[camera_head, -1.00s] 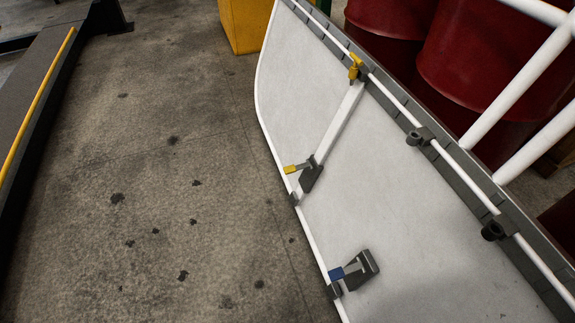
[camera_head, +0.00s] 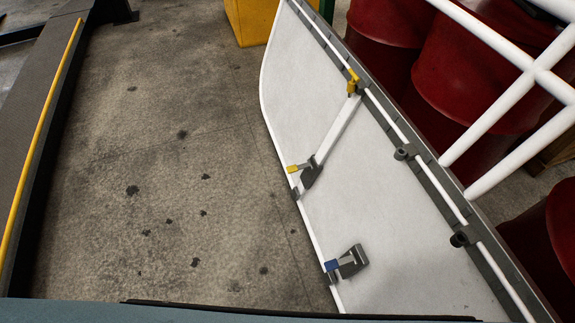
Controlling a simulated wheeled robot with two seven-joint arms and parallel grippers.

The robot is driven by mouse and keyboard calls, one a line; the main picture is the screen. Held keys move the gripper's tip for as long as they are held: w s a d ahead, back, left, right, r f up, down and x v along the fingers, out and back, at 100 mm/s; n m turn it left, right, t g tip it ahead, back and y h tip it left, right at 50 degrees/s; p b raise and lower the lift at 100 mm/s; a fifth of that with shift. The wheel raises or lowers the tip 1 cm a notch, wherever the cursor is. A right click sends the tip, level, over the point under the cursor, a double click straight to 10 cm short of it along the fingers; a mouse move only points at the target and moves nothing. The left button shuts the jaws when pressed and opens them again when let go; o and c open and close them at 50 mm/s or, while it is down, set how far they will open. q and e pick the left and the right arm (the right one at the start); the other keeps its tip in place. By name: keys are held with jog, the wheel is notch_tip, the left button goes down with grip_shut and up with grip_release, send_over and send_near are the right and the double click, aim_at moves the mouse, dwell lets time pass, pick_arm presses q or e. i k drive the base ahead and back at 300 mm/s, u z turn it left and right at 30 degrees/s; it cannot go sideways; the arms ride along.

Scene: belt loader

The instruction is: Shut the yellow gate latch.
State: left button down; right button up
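The yellow gate latch (camera_head: 299,168) is a small yellow-tipped lever on a dark bracket (camera_head: 311,173), at the left edge of the white panel (camera_head: 385,215). A white bar (camera_head: 337,132) runs from that bracket up to a yellow fitting (camera_head: 353,83) on the panel's upper rail. A second latch with a blue tip (camera_head: 332,265) sits on a grey bracket (camera_head: 351,260) lower on the same panel. Neither of my grippers is in view.
Red drums (camera_head: 460,75) and white railings (camera_head: 508,112) stand behind the panel at the right. A yellow block (camera_head: 247,20) stands at the top. A dark ramp edge with a yellow stripe (camera_head: 42,125) runs along the left. The concrete floor (camera_head: 180,170) between is clear.

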aim_at(293, 168)
jog(key=k, duration=0.5)
jog(key=u, duration=0.85)
jog(key=i, duration=2.3)
jog(key=z, duration=2.5)
